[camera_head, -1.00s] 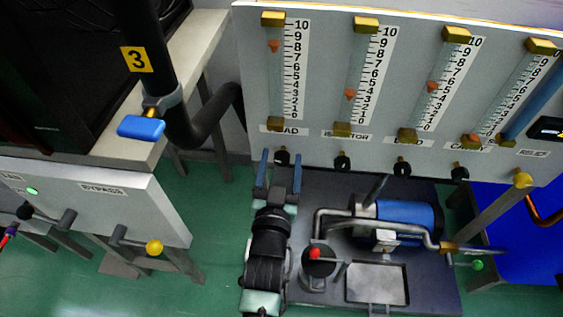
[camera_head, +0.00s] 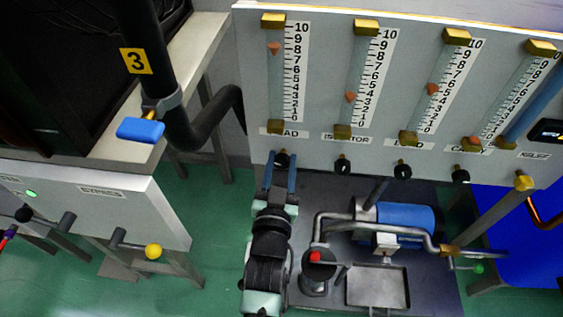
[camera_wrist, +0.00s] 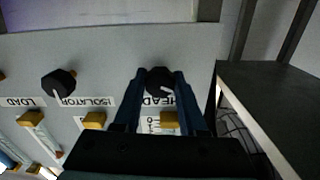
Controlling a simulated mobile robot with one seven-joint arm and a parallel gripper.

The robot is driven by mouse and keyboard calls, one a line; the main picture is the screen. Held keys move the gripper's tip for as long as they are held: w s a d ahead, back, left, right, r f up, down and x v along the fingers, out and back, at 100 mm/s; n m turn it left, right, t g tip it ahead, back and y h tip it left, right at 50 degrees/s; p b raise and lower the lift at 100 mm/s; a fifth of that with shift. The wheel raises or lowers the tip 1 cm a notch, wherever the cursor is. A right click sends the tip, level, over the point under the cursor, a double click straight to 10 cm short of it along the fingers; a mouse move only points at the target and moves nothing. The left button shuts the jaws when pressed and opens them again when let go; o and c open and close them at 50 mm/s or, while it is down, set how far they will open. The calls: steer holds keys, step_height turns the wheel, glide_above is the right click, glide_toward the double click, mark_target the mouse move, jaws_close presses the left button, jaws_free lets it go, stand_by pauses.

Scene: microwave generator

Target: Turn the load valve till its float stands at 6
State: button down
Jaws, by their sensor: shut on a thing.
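My gripper (camera_head: 280,162) is shut on the leftmost black knob, the head valve (camera_wrist: 160,80), below the HEAD gauge. In the wrist view my gripper's (camera_wrist: 164,82) two blue fingers lie on either side of that knob. The orange load float (camera_head: 432,89) stands at about 4 to 5. The head float (camera_head: 274,48) stands near 8.
Other knobs, the isolator (camera_head: 342,166) and the fourth one (camera_head: 461,174), flank the load valve. A blue pump (camera_head: 405,215) and grey pipes stand below the panel (camera_head: 330,80). A black pipe (camera_head: 187,130) with a blue-handled valve (camera_head: 141,129) stands at left.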

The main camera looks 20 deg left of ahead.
steer(key=shift+n, duration=0.3)
steer(key=shift+c, duration=2.3)
jaws_free()
steer(key=shift+s, duration=0.1)
steer(key=shift+s+r+p, duration=0.15)
steer(key=shift+s+p, duration=0.3)
steer(key=shift+p, duration=0.15)
steer(key=shift+s+d+p, duration=0.25)
steer(key=shift+s+p, duration=0.3)
steer(key=shift+s, duration=0.1)
steer(key=p+v, duration=0.2)
steer(key=v, duration=0.8)
steer(key=shift+s+d, duration=0.15)
steer(key=shift+s, duration=0.1)
